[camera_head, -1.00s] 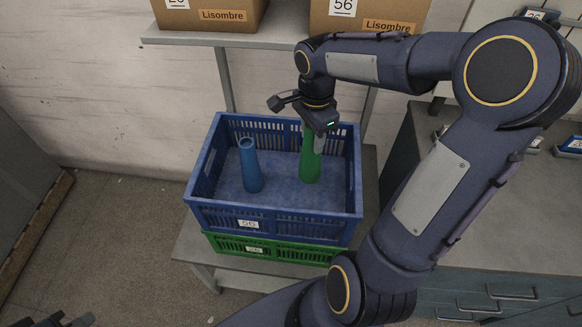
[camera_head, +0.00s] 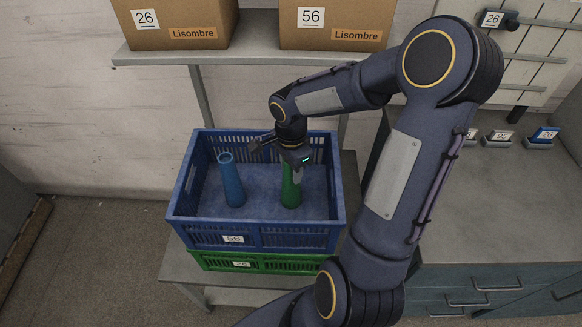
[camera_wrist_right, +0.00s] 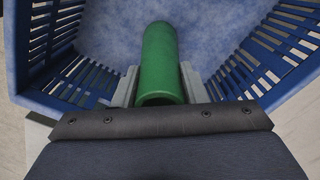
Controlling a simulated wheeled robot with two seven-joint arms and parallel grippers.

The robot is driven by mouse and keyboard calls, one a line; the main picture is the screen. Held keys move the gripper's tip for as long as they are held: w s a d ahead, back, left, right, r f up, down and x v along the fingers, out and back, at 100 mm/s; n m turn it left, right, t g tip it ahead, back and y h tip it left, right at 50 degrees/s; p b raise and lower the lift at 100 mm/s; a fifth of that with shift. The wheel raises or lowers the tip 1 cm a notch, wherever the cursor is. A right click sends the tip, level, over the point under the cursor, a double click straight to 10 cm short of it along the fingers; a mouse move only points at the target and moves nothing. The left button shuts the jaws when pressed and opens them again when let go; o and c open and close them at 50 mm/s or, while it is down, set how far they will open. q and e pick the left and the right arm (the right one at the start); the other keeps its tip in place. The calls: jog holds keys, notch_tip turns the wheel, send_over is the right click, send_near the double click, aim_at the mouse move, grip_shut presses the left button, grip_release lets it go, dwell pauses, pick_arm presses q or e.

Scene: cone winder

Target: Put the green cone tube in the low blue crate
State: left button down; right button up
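The green cone tube (camera_head: 291,190) is upright inside the blue crate (camera_head: 210,236), right of a blue cone tube (camera_head: 232,182) standing there. My right gripper (camera_head: 294,168) reaches down from above and is shut on the tube's upper end. In the right wrist view the green tube (camera_wrist_right: 160,65) lies between the two fingers (camera_wrist_right: 160,85), close against both. I cannot tell whether its lower end touches the crate floor. My left gripper is not in view.
The blue crate sits on a green crate (camera_head: 240,264) on a low grey stand. A shelf (camera_head: 255,50) with two cardboard boxes (camera_head: 175,18) is behind. A grey worktop (camera_head: 480,210) stands on the right. The crate floor has free room around the tubes.

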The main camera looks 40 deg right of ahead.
jog(key=o, duration=0.4)
notch_tip(320, 180, up, 11)
jog(key=shift+r, duration=0.4)
jog(key=shift+s+a+r, duration=0.1)
jog(key=shift+s+r, duration=0.1)
jog(key=shift+r, duration=0.1)
jog(key=s+a+n+t+y, duration=0.3)
jog(key=s+a+n+t, duration=0.2)
jog(key=s+a+n, duration=0.6)
jog(key=s+n, duration=0.3)
jog(key=n, duration=0.3)
jog(key=shift+s+a+f+t+y, duration=0.15)
jog(key=shift+s+f+t+y, duration=0.15)
jog(key=shift+f+y, duration=0.1)
